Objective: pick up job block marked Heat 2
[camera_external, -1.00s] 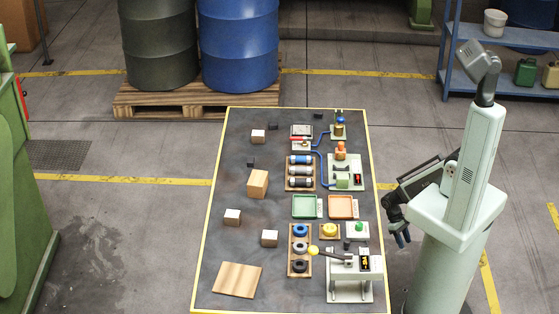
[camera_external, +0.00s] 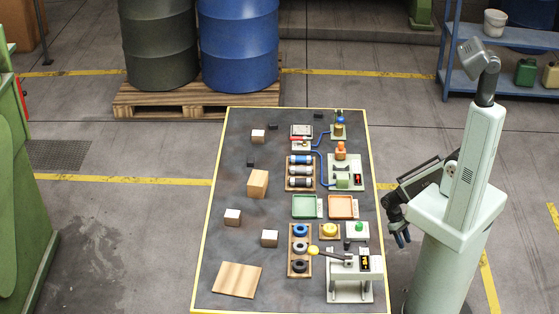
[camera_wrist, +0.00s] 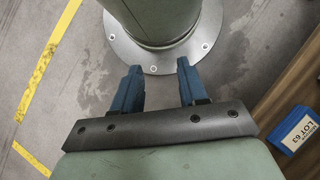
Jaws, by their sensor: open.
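Several pale wooden blocks stand on the dark table: a small one at the back (camera_external: 258,137), a larger one (camera_external: 257,184) in the middle, and two small ones nearer the front, the left one (camera_external: 232,218) and the right one (camera_external: 269,238). No Heat 2 mark is readable on any of them, so I cannot tell which is the job block. My gripper (camera_external: 402,238) hangs low beside the table's right edge, away from the blocks. In the wrist view my gripper (camera_wrist: 159,72) is open and empty, with two blue fingers apart above the floor.
A green tray (camera_external: 304,207) and an orange tray (camera_external: 342,207) lie mid-table. A lever press (camera_external: 350,277) stands at the front right, by a ring holder (camera_external: 299,268). A wooden board (camera_external: 237,280) lies front left. A blue LOT 63 item (camera_wrist: 298,130) shows in the wrist view.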

